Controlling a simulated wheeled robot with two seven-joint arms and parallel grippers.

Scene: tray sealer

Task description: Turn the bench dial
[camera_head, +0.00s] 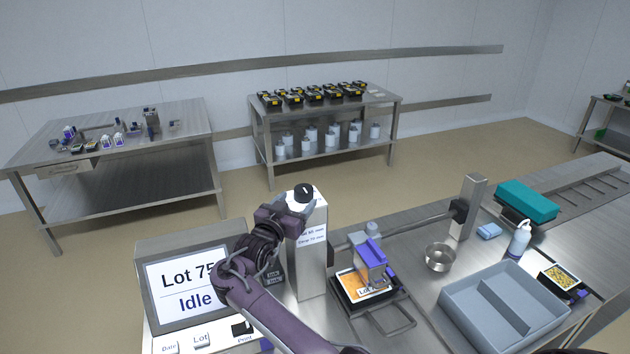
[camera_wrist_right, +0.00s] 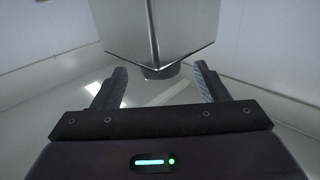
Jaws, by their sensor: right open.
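The dial (camera_head: 303,190) is a black round knob with a light mark, on top of a white upright post (camera_head: 312,262) with printed labels. My right gripper (camera_head: 303,208) is at the top of this post, close beside the knob. In the right wrist view its two fingers stand apart, with the post's end and a dark round part, which looks like the dial (camera_wrist_right: 160,73), between and beyond them. Whether a finger touches the knob cannot be told. My left gripper is not in view.
A screen (camera_head: 188,288) reading "Lot 75" and "Idle" stands left of the post. To the right are a stamp-like block (camera_head: 371,262) over a tray, a metal bowl (camera_head: 439,257), a grey divided bin (camera_head: 460,300) and a white bottle (camera_head: 519,240). Space above the post looks clear.

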